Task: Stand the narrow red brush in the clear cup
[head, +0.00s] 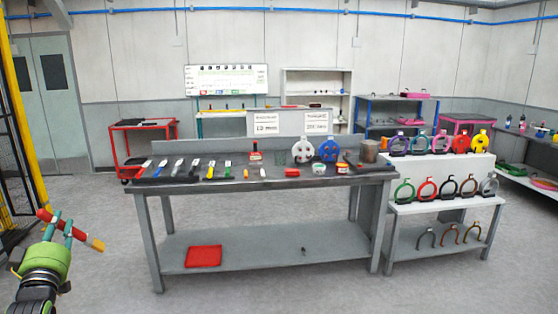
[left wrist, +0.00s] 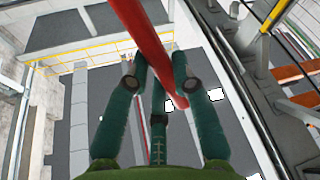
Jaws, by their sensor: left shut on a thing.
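A narrow red brush (head: 86,240) with a yellow-orange end is held at the far left of the head view, clear of the workbench. My left gripper (head: 62,228) is shut on it, and the brush lies tilted across the fingers. In the left wrist view the red brush (left wrist: 143,32) passes between the teal fingers of the left gripper (left wrist: 160,82). A faint, clear upright shape (head: 283,157), possibly the clear cup, stands toward the back of the workbench; it is too small to be sure. My right gripper is out of view.
The grey workbench (head: 265,183) carries a row of coloured tools at left, two round-faced pieces, small jars and a brown cylinder (head: 369,151). A red cloth (head: 203,256) lies on its lower shelf. A stand with coloured rings (head: 445,205) adjoins at right. The floor in front is clear.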

